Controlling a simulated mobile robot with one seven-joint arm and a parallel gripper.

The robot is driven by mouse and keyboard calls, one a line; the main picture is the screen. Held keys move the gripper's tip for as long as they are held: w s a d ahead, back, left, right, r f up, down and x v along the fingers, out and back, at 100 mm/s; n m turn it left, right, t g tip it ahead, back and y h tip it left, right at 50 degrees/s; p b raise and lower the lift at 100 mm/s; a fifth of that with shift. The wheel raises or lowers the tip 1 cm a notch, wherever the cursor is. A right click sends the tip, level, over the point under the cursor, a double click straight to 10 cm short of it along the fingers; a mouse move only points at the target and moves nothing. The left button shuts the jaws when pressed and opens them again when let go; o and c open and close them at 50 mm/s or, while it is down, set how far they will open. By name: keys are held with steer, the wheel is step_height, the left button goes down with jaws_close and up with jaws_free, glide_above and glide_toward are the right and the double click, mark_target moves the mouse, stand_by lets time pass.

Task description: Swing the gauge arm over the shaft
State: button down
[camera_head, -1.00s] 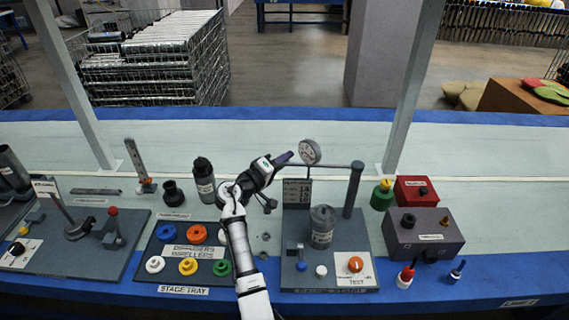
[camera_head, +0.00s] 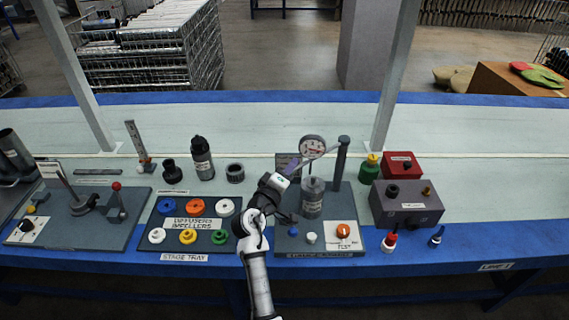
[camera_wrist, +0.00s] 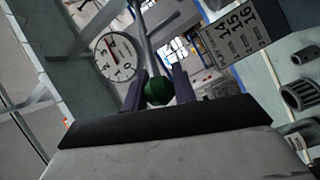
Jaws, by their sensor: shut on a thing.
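The gauge arm (camera_head: 332,148) reaches from a dark upright post (camera_head: 341,165) on the grey test base, with a round white dial (camera_head: 313,146) at its free end. A grey cylinder (camera_head: 313,203) stands on the base; in the head view the dial appears just above and behind it. The shaft cannot be told clearly from the cylinder's top. My gripper (camera_wrist: 158,92) is shut on a green knob (camera_wrist: 158,90) close to the dial, which also shows in the wrist view (camera_wrist: 117,57). In the head view, my gripper (camera_head: 293,168) is left of the cylinder, and the knob is hidden.
The base also carries an orange knob (camera_head: 344,231) and small blue and white knobs. A stage tray (camera_head: 184,244) with coloured rings lies to the left. A grey box (camera_head: 406,215) and a red box (camera_head: 401,166) stand to the right. The belt behind is mostly clear.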

steer(key=shift+s+d+f, duration=0.1)
steer(key=shift+s+d, duration=0.35)
steer(key=shift+s, duration=0.35)
steer(key=c, duration=1.1)
jaws_free()
steer(key=b+v, duration=0.4)
steer(key=v, duration=0.9)
steer(key=shift+s+a, duration=0.15)
steer(key=shift+s, duration=0.2)
